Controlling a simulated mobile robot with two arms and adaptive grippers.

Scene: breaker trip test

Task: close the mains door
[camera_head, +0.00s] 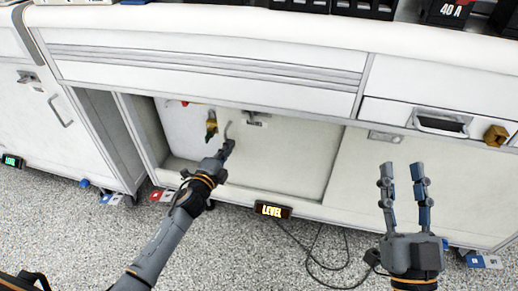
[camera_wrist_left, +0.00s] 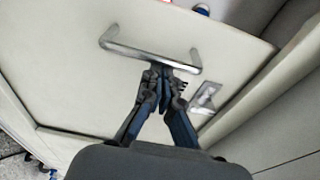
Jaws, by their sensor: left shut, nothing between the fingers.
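A white door panel (camera_head: 285,150) with a bent bar handle (camera_head: 228,129) is in the middle of the bench front in the head view. In the left wrist view the panel (camera_wrist_left: 70,75) fills much of the picture, with its metal handle (camera_wrist_left: 150,55) and a small metal latch plate (camera_wrist_left: 206,97). How far the door stands open is hard to tell. My left gripper (camera_head: 227,146) is shut and empty, its tips at the handle in the left wrist view (camera_wrist_left: 164,78); contact is unclear. My right gripper (camera_head: 404,168) is open and empty at the right.
A yellow-green item (camera_head: 211,124) hangs near the handle. Another white door with a handle (camera_head: 60,111) is at the left. A brass-coloured block (camera_head: 496,135) sits at the right.

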